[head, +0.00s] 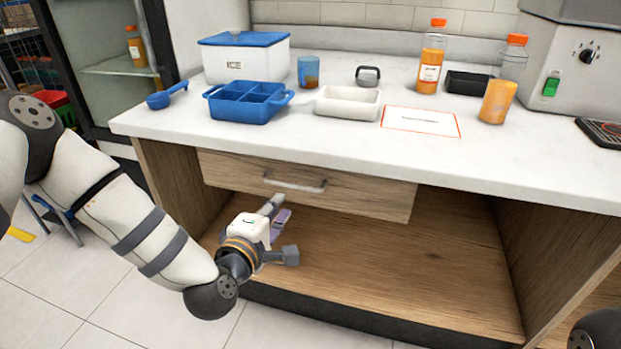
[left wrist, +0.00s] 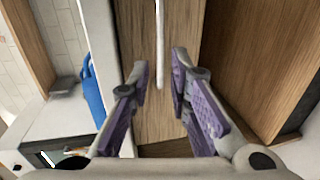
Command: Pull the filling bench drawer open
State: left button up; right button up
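The drawer (head: 365,196) has a wooden front under the white countertop and looks shut. Its metal bar handle (head: 295,184) runs across the front, left of the middle. My left gripper (head: 277,208) is just below and in front of the handle, with purple pads on its fingers. In the left wrist view the gripper (left wrist: 160,64) is open, and the handle (left wrist: 159,35) lines up with the gap between the fingers. The fingers do not appear closed on it; whether the handle reaches between them is unclear. My right gripper is not in view.
The bench's open shelf (head: 400,270) lies below the drawer. On the countertop (head: 300,145) stand a blue divided tray (head: 247,118), a white tray (head: 347,116), a blue-lidded box (head: 245,66), orange-capped bottles (head: 431,60) and a grey machine (head: 575,65). Floor in front is clear.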

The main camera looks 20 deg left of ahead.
aim_at(293, 187)
pick_arm(q)
jog(key=b+x, duration=0.1)
jog(key=x, duration=0.9)
jog(key=shift+a, duration=0.1)
jog(key=shift+w+f, duration=0.1)
jog(key=shift+w, duration=0.4)
grip_shut()
